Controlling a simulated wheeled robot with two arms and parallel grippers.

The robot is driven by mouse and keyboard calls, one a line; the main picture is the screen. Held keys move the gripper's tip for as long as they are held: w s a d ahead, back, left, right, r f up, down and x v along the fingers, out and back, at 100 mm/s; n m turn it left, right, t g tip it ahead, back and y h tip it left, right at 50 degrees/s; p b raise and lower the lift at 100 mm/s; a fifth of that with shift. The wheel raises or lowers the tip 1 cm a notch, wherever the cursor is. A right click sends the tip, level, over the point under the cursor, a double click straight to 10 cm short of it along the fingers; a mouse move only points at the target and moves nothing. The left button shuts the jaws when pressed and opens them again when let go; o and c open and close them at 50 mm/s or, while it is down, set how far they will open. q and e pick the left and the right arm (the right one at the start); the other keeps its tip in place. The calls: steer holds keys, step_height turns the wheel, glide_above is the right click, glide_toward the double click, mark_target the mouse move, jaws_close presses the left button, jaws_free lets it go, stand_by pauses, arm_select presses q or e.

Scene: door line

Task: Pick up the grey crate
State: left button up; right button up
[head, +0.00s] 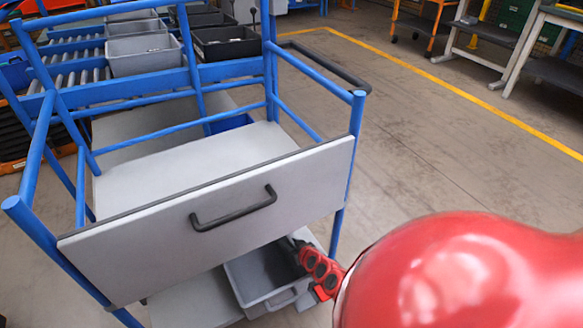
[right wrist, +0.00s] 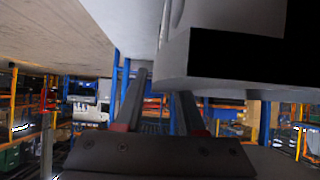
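The grey crate (head: 272,300) sits on the lower shelf of the blue-framed cart, partly hidden under the grey front panel. My right gripper (head: 297,250) reaches in at the crate's right side, close to its rim. In the right wrist view, its two dark fingers (right wrist: 162,95) stand apart, and a grey body (right wrist: 205,75), probably the crate, covers the tip of the right finger. I cannot tell whether the fingers touch it. My left gripper is not in view.
The cart's grey panel (head: 150,262) with a black handle (head: 235,212) overhangs the crate. Blue posts (head: 350,150) rise around the cart. Other grey crates (head: 143,55) and a black crate (head: 228,43) stand behind. Floor (head: 440,150) to the right is clear.

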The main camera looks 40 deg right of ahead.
steer(key=shift+s+r+p, duration=0.35)
steer(key=shift+p, duration=0.15)
steer(key=p+v, duration=0.4)
steer(key=v, duration=0.1)
steer(key=p+v, duration=0.3)
steer(key=v, duration=0.1)
steer(key=shift+s+r+p, duration=0.15)
steer(key=shift+r+p, duration=0.25)
steer(key=shift+r, duration=0.1)
steer(key=p+v, duration=0.3)
steer(key=v, duration=0.3)
steer(key=shift+s+a, duration=0.15)
steer(key=shift+s, duration=0.25)
steer(key=shift+f, duration=0.1)
